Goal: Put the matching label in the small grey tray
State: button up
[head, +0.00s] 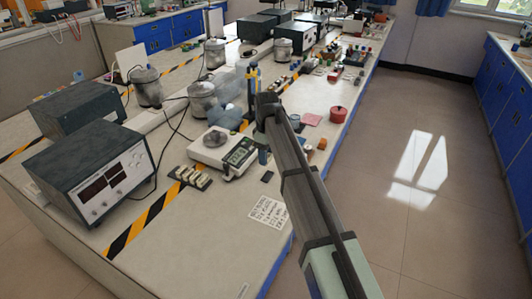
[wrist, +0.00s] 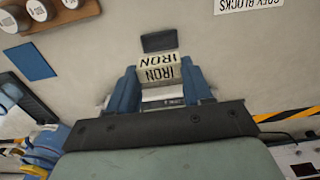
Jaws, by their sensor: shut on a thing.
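My gripper (wrist: 166,92) has blue fingers, shut on a pale block label (wrist: 158,67). The label reads IRON on two faces and looks upside down in the wrist view. Just beyond it lies a small dark grey rectangle (wrist: 159,42), which looks like the small tray; I see nothing in it. The label looks close to it, but the height of the gap is unclear. In the head view my gripper (head: 262,156) is partly hidden by my arm, right of the scale. A small dark rectangle (head: 267,176) shows below it on the bench. The label cannot be made out there.
A white scale (head: 225,153) stands left of my gripper. A dark rack (head: 190,178) of pale labels lies nearer the front left. A written card (head: 270,212) lies near the bench edge. A power supply (head: 90,170) stands left. A red pot (head: 338,114) is at right.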

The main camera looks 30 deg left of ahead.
jog(key=shift+f, duration=0.1)
jog(key=shift+f, duration=2.9)
jog(key=shift+f, duration=0.4)
jog(key=o, duration=1.4)
jog(key=shift+r, duration=0.1)
jog(key=shift+r, duration=3.9)
